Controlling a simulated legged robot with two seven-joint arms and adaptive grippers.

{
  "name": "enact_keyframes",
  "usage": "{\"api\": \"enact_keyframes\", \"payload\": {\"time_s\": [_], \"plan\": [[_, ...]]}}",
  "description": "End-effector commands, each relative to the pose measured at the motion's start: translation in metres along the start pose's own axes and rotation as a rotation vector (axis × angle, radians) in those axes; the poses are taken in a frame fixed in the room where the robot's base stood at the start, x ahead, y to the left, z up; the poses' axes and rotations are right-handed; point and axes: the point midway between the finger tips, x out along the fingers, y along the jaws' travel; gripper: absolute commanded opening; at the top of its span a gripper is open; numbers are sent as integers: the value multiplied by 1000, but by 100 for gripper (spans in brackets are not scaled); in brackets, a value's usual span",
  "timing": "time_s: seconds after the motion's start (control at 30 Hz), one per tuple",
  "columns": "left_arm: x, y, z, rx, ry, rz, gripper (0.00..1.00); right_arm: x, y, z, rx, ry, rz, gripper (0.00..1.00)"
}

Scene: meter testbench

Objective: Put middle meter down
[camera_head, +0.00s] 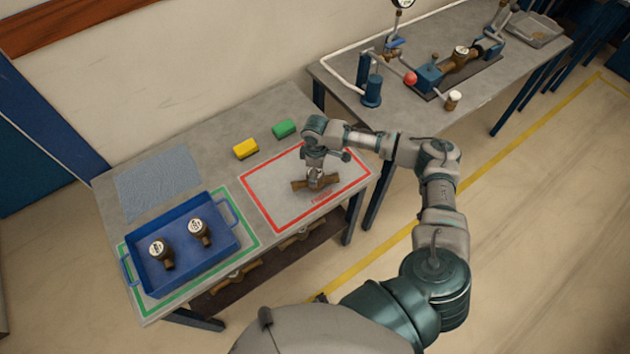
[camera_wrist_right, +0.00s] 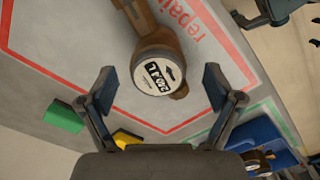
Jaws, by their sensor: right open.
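A brass meter (camera_head: 302,185) with a white round dial lies inside the red-outlined repair area (camera_head: 265,204) on the near table. In the right wrist view the meter (camera_wrist_right: 158,72) sits ahead of the fingers, its dial facing the camera. My right gripper (camera_head: 318,178) is just over the meter in the head view. In the wrist view my right gripper (camera_wrist_right: 160,90) is open, with one finger on each side of the meter and gaps between. Two more meters, one on the left (camera_head: 161,253) and one on the right (camera_head: 200,232), stand in the blue tray. My left gripper is not in view.
The blue tray (camera_head: 186,276) stands inside a green outline at the table's left. A yellow block (camera_head: 246,148), a green block (camera_head: 284,128) and a grey-blue cloth (camera_head: 157,184) lie along the back. A second table holds a test rig (camera_head: 430,76).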

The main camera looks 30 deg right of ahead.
Motion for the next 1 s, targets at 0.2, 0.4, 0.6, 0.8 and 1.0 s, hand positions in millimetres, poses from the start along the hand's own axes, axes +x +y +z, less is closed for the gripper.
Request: {"api": "enact_keyframes", "payload": {"time_s": [0.2, 0.4, 0.6, 0.8, 1.0], "plan": [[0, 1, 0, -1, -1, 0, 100, 18, 1, 0, 1, 0, 1, 91], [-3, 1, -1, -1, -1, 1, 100, 48, 4, -2, 0, -1, 1, 91], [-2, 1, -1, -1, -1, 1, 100, 67, 3, -3, -1, 0, 1, 91], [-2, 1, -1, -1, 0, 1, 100, 68, 3, -2, -1, 1, 1, 91], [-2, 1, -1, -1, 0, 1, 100, 68, 3, -2, 0, 0, 2, 43]]}}
